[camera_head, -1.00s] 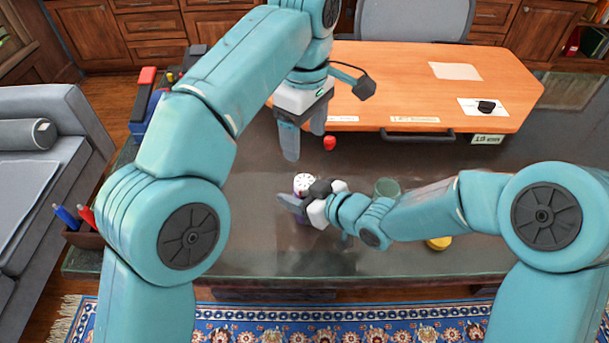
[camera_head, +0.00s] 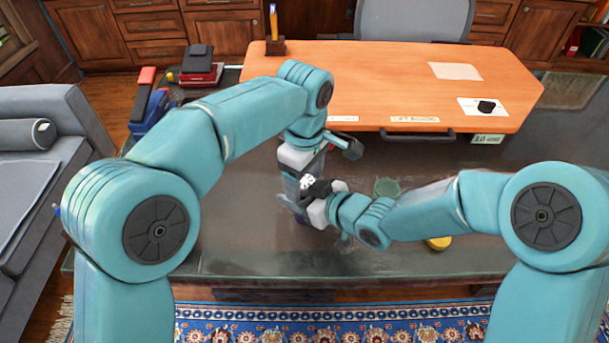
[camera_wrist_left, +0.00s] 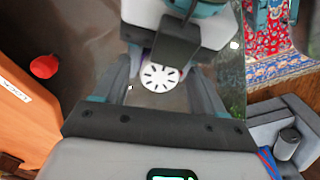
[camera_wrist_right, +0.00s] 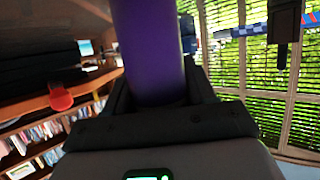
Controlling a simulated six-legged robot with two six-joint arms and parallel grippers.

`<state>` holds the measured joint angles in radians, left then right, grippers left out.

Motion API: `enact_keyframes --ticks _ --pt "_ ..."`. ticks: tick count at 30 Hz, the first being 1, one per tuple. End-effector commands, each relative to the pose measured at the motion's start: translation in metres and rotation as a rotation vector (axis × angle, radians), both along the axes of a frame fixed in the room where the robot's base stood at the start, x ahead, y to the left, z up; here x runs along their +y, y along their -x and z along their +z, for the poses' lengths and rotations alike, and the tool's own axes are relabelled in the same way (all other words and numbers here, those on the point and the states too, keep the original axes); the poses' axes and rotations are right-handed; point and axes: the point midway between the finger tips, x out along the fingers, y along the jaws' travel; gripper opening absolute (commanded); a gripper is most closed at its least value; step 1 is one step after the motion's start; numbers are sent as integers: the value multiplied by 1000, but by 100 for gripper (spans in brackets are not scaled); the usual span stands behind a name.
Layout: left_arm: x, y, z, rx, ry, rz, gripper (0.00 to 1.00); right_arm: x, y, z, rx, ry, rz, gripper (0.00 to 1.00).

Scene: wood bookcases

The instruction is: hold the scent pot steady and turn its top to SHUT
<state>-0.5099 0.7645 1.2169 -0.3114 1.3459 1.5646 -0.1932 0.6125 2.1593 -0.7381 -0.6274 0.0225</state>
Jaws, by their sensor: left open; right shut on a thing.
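The scent pot's white round top with dark slots (camera_head: 307,181) shows at mid table in the head view. In the left wrist view the top (camera_wrist_left: 160,77) lies between the fingers of my left gripper (camera_wrist_left: 160,92), which is open with a gap on both sides. My left gripper also shows in the head view (camera_head: 294,184), pointing down over the pot. My right gripper (camera_wrist_right: 158,92) is shut on the pot's purple body (camera_wrist_right: 150,50). The lower body is mostly hidden in the head view. I cannot read any SHUT mark on the top.
A greenish round glass thing (camera_head: 387,187) and a yellow thing (camera_head: 438,243) lie right of the pot, by my right arm. A red thing (camera_wrist_left: 44,67) is on the table near the orange desk top (camera_head: 400,75).

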Motion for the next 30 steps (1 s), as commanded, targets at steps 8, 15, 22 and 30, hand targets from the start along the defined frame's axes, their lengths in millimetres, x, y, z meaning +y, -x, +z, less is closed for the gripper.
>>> enact_keyframes --ticks 8,15,22,30 --pt "0 0 0 0 0 0 14 0 0 0 -1 -1 0 17" --pt "0 0 1 1 -1 -150 14 0 0 0 -1 -1 0 17" --pt "0 0 1 0 -1 -259 14 0 0 0 -1 0 0 17" --pt "0 0 1 0 -1 -257 67 0 0 0 0 0 0 17"
